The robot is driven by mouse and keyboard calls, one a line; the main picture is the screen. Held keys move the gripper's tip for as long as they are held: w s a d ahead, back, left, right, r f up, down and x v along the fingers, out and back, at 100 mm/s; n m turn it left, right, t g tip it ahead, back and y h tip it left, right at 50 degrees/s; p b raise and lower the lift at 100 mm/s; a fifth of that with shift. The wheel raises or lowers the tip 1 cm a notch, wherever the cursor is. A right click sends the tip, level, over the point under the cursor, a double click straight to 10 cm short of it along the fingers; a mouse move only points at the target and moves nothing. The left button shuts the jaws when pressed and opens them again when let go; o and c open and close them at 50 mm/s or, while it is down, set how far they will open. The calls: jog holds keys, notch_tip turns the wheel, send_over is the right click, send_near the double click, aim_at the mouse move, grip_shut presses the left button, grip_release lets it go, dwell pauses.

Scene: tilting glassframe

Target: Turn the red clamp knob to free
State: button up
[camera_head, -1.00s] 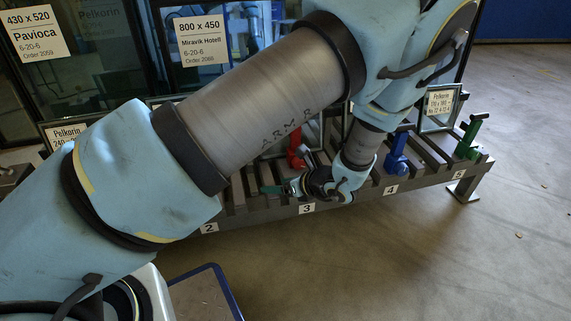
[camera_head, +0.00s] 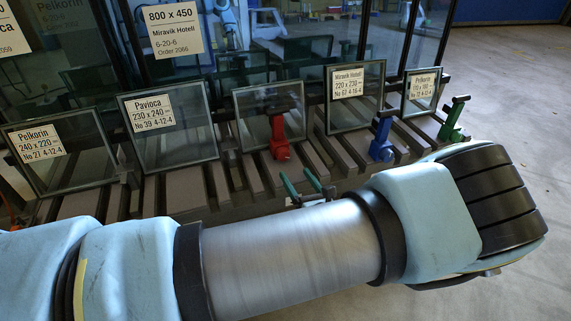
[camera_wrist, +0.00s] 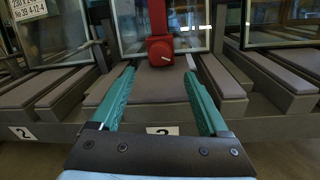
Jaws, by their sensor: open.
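The red clamp knob (camera_head: 280,151) stands at the front of a small glass pane (camera_head: 257,112) on the rack, with its red upright part rising above it. In the wrist view the knob (camera_wrist: 160,48) is a red block with a slanted white mark on its front, straight ahead and centred. My gripper (camera_head: 301,182) is open, with two green fingers pointing toward the rack. In the wrist view my gripper (camera_wrist: 159,77) is empty, its fingertips just short of the knob and on either side of its line. The knob is apart from both fingers.
A blue clamp (camera_head: 381,140) and a green clamp (camera_head: 452,122) stand to the right. More labelled panes, such as the Pavioca pane (camera_head: 168,128), lean along the slatted rack. A number 3 label (camera_wrist: 162,131) is on the rack's front edge. Open floor lies right.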

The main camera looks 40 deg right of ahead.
aim_at(284, 158)
jog(key=b+x, duration=0.2)
jog(key=x, duration=0.4)
jog(key=shift+f, duration=0.15)
jog(key=shift+w+d, duration=0.2)
jog(key=shift+w, duration=0.35)
jog(key=shift+c, duration=0.2)
grip_shut()
